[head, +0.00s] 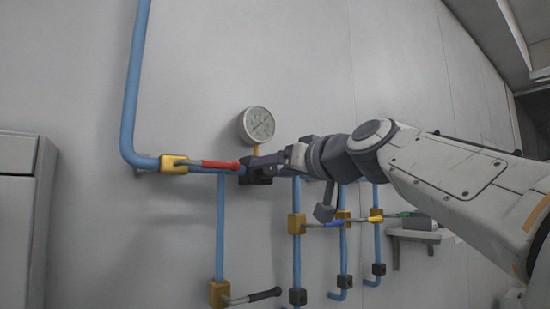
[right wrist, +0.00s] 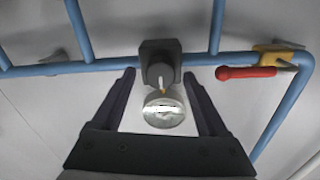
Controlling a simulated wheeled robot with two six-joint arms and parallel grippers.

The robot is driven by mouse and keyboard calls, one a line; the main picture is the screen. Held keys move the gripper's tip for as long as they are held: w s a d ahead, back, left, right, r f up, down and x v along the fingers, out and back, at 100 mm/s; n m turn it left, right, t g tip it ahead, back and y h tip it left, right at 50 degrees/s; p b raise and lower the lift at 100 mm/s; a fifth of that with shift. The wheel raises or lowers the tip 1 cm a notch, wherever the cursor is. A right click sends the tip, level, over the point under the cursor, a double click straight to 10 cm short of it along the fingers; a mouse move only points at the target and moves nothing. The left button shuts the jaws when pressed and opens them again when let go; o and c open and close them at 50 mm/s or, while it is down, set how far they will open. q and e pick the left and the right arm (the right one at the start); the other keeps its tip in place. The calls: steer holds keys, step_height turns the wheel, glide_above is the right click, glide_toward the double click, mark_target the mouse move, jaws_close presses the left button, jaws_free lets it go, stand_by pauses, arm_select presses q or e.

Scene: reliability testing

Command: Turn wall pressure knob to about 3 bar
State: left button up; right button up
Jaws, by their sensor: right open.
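A round white pressure gauge (head: 256,124) stands above the pipe on a short brass stem; its needle is too small to read. It also shows in the right wrist view (right wrist: 164,110). Below it the black regulator block (head: 259,178) sits on the blue pipe, partly hidden by my gripper in the head view. The dark round knob (right wrist: 160,75) sticks out from the block in the right wrist view. My right gripper (head: 258,162) is open, its two fingers on either side of the knob, with visible gaps between. My left gripper is not in view.
A red-handled valve (head: 220,165) is on the pipe just left of the block. Several vertical blue pipes (head: 221,240) with blue, yellow, green and black valve handles run below. A grey cabinet (head: 22,215) stands at the left, a small wall shelf (head: 420,235) at the right.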

steer(key=shift+w+a, duration=0.2)
steer(key=shift+w, duration=0.1)
jaws_close()
